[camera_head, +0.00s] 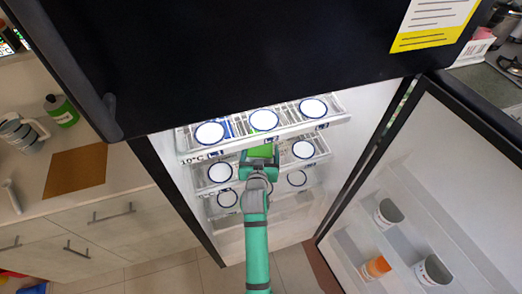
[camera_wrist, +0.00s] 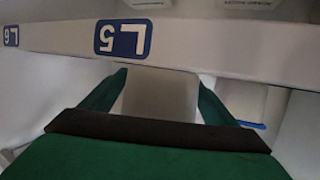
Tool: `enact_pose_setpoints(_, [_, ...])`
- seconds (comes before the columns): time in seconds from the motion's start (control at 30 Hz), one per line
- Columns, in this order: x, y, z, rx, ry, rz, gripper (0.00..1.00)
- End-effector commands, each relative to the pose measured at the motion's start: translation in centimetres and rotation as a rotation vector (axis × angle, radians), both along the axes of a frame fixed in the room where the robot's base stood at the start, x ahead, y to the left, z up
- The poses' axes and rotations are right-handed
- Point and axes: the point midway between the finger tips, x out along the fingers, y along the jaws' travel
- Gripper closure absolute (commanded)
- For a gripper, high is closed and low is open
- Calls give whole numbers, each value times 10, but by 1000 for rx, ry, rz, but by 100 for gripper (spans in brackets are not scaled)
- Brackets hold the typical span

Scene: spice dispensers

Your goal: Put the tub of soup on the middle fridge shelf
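The fridge (camera_head: 368,105) stands open, with three shelf levels; the middle shelf (camera_head: 190,168) has a front edge marked 10°C. My gripper (camera_head: 260,155) reaches in at the middle level, below the top shelf's front edge. In the wrist view my gripper (camera_wrist: 163,95) has its green fingers on both sides of a pale grey tub (camera_wrist: 160,97), their tips against it. Its label does not show, and its base is hidden. A bright green patch shows by the gripper in the head view; I cannot tell what it is.
A shelf edge labelled L5 (camera_wrist: 122,38) crosses close above the fingers. White discs with blue rims (camera_head: 210,133) mark the shelves. The open door (camera_head: 430,165) at right holds two white tubs and an orange-capped container (camera_head: 376,267). A counter (camera_head: 105,195) stands at left.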

Motion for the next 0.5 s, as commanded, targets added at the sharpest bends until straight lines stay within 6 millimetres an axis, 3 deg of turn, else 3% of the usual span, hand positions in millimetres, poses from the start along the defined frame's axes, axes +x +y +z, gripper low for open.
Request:
enact_pose_setpoints(0.37, [-1,0,3,0,-1,0,16])
enact_pose_setpoints(0.5, [-16,1,7,-3,0,2,16])
